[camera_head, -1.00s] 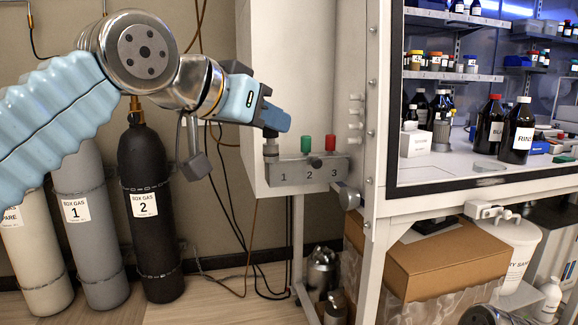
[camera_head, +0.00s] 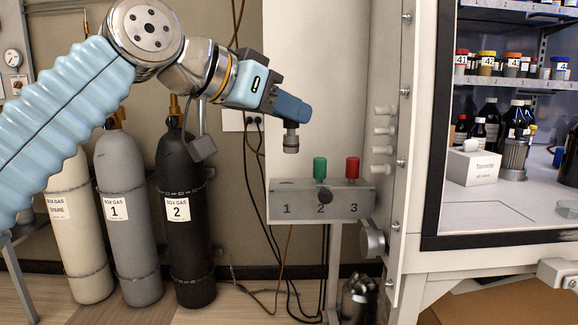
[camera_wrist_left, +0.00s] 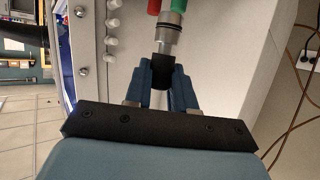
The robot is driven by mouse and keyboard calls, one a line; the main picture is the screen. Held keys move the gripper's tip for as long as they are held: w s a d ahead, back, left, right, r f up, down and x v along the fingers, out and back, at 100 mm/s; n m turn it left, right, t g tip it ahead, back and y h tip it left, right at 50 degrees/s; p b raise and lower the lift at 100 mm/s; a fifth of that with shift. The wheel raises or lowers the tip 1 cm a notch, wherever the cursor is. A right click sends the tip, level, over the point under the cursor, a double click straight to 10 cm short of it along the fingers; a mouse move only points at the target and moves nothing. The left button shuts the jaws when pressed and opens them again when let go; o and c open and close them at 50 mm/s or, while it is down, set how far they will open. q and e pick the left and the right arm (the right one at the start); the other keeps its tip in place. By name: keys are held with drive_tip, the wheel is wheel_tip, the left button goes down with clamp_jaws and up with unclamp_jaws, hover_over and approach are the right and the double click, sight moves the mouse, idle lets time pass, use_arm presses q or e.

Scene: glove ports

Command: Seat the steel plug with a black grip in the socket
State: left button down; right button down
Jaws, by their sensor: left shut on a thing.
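The steel plug (camera_head: 291,141) hangs upright below my left gripper (camera_head: 291,113), steel end down, clear above the grey socket block (camera_head: 304,207). My left gripper is shut on its black grip; the grip (camera_wrist_left: 162,72) and steel end (camera_wrist_left: 171,32) show between the fingers in the left wrist view. The block front is marked 1, 2 and 3. The plug is roughly above position 1; a gap shows between its end and the block. A green plug (camera_head: 320,167) stands at 2 and a red plug (camera_head: 352,167) at 3. My right gripper is not seen.
The glove box frame (camera_head: 414,130) rises right of the block, with pale pegs (camera_head: 383,138) on its side. Gas cylinders (camera_head: 187,230) stand to the left. Cables hang behind the block. Space around the plug is open.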

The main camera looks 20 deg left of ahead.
sight(285, 140)
use_arm(q)
drive_tip(key=w+f, duration=0.2)
drive_tip(key=f, duration=0.1)
drive_tip(key=w+a+f, duration=0.1)
drive_tip(key=w+f, duration=0.1)
drive_tip(key=f, duration=0.1)
drive_tip(key=w+a+f, duration=0.1)
drive_tip(key=w+f, duration=0.1)
drive_tip(key=f, duration=0.1)
drive_tip(key=shift+f, duration=0.35)
drive_tip(key=c, duration=1)
unclamp_jaws()
drive_tip(key=shift+o, duration=0.3)
drive_tip(key=shift+r, duration=0.1)
drive_tip(key=shift+s+a+r, duration=0.15)
drive_tip(key=shift+s+a, duration=0.1)
drive_tip(key=shift+a, duration=0.05)
drive_tip(key=v, duration=1.1)
drive_tip(key=shift+s+b, duration=0.15)
drive_tip(key=shift+b, duration=0.25)
